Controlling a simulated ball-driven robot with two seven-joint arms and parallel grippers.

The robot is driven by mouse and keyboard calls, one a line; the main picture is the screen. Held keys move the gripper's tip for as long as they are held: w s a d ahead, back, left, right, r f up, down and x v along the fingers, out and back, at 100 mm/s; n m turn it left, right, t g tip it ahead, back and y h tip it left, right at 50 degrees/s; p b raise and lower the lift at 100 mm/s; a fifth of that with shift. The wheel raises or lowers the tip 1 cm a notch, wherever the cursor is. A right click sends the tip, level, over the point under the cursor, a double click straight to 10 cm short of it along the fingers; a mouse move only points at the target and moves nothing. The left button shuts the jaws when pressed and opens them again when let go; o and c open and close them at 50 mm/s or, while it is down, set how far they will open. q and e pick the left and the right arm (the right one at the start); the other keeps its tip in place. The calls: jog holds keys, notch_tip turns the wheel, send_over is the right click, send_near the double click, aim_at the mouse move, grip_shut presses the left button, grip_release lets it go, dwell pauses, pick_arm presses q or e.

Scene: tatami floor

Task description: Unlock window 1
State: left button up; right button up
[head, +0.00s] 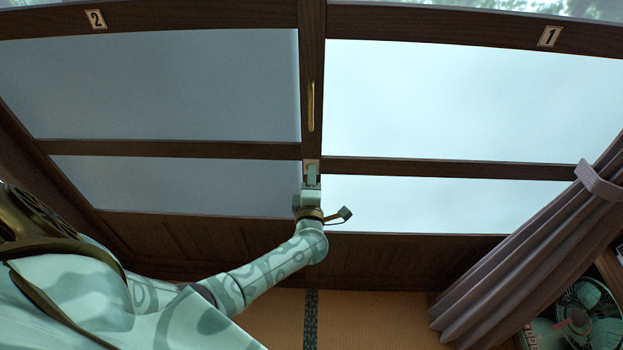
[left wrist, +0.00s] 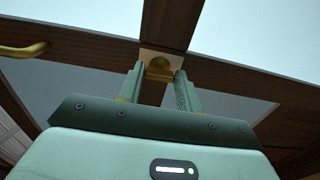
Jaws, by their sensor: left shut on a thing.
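Window 1 (head: 440,100) is the bright frosted pane on the right in the head view, with its number plate (head: 549,37) on the top rail. Window 2 (head: 170,90) is the darker pane on the left. A dark wooden stile stands between them. On it, in the left wrist view, is a small brass lock (left wrist: 159,68) on a pale plate. My left gripper (head: 312,168) is at this lock. In the left wrist view its two fingers (left wrist: 161,84) are on either side of the brass piece, shut on it. The fingers partly hide the lock. My right gripper is not in view.
A brass pull handle (head: 311,105) is on the stile above the lock; it also shows in the left wrist view (left wrist: 25,50). A purple curtain (head: 530,245) hangs at the right, with a fan (head: 585,315) beside it. The tatami floor (head: 375,320) below is clear.

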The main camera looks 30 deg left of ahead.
pick_arm(q)
jog(key=shift+f, duration=0.15)
jog(key=o, duration=1)
jog(key=shift+s+d, duration=0.1)
jog(key=p+v, duration=0.2)
jog(key=v, duration=1.4)
jog(key=shift+s+p, duration=0.15)
jog(key=shift+p, duration=0.15)
